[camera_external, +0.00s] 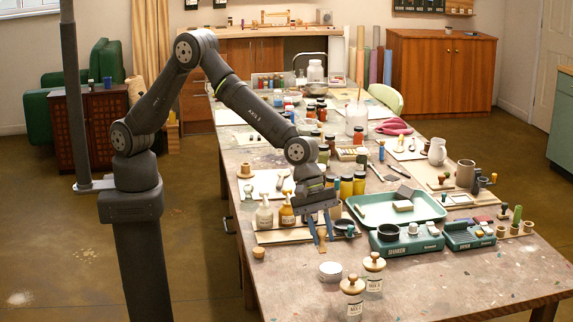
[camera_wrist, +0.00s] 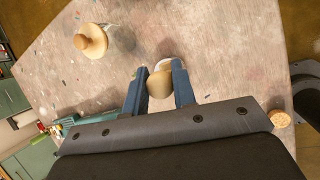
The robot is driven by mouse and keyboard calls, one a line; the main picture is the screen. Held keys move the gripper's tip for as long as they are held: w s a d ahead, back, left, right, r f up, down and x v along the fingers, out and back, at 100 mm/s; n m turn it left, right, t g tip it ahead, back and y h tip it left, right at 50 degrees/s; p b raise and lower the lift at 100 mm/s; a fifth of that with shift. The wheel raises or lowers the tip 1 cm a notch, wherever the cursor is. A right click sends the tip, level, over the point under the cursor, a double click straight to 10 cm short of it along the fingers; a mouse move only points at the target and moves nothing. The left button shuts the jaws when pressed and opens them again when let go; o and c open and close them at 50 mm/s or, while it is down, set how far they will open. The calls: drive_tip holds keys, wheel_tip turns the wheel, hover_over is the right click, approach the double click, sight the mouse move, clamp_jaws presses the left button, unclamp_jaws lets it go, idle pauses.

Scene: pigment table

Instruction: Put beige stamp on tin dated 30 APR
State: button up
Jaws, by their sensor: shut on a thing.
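My gripper (camera_external: 321,246) is over the near left part of the table, pointing down. Its blue fingers are shut on a beige stamp (camera_wrist: 159,84), whose rounded top shows between the fingertips in the wrist view. In the external view only a small tan part of it shows between the fingers. A round white tin (camera_external: 330,271) stands on the table just below and in front of the gripper; no date can be read on it. Two glass jars with wooden knobbed lids, a nearer one (camera_external: 352,298) and a farther one (camera_external: 374,274), carry labels too small to read surely.
A cork (camera_external: 259,253) lies near the table's left edge. Glue bottles (camera_external: 264,215) stand on a board behind the gripper. A green tray (camera_external: 430,209) and green boxes (camera_external: 405,243) are to the right. The near right table area is clear.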

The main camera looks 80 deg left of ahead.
drive_tip(key=w+f, duration=0.2)
drive_tip(key=w, duration=0.1)
drive_tip(key=shift+a, duration=0.4)
drive_tip(key=shift+f, duration=1.95)
drive_tip(key=shift+f, duration=0.1)
drive_tip(key=o, duration=1)
drive_tip(key=shift+a+r, duration=0.1)
drive_tip(key=shift+r, duration=0.3)
drive_tip(key=v, duration=1.1)
drive_tip(key=shift+s+a+r, duration=0.1)
drive_tip(key=shift+a+r, duration=0.05)
